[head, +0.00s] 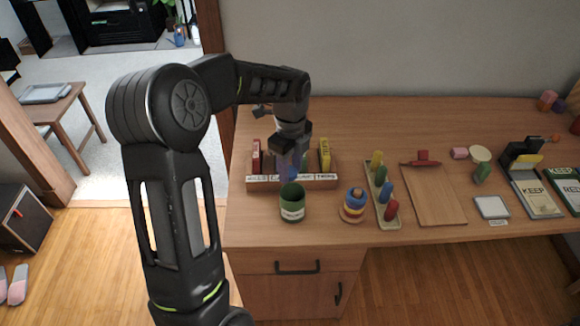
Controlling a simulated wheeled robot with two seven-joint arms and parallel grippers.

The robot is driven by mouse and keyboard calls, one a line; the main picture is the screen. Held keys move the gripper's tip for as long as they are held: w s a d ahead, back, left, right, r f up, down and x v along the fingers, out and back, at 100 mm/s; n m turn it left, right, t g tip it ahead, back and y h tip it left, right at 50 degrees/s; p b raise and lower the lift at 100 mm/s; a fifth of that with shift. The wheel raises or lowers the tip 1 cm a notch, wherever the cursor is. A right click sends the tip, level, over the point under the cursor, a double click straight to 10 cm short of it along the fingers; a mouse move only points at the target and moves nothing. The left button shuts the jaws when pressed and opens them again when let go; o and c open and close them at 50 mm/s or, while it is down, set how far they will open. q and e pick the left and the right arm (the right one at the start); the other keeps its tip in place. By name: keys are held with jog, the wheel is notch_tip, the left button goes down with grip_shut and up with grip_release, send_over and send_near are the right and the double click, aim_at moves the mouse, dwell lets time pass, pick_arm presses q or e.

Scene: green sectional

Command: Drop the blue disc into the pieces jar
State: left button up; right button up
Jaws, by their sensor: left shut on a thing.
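The pieces jar, a dark green open jar (291,210) with a white label, stands upright near the front edge of the desk. My left gripper (290,158) points down above and slightly behind the jar's mouth in the picture. It is shut on a small blue thing (288,168), which seems to be the blue disc; the fingers partly hide it. The blue piece looks apart from the jar rim, but the exact height is hard to tell. My right gripper is not in view.
A wooden organizer (322,182) with labelled slots stands right behind the jar. A ring stacker (354,206) and a peg board (381,196) stand to its right, then a wooden board (436,200). The desk's back middle is clear.

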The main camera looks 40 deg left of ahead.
aim_at(290, 181)
pick_arm(q)
jog(key=shift+f+b, duration=1.7)
jog(key=shift+f, duration=0.85)
jog(key=o, duration=1.4)
jog(key=shift+r, duration=0.1)
notch_tip(290, 181, up, 8)
jog(key=shift+f, duration=0.15)
jog(key=shift+s+f, duration=0.1)
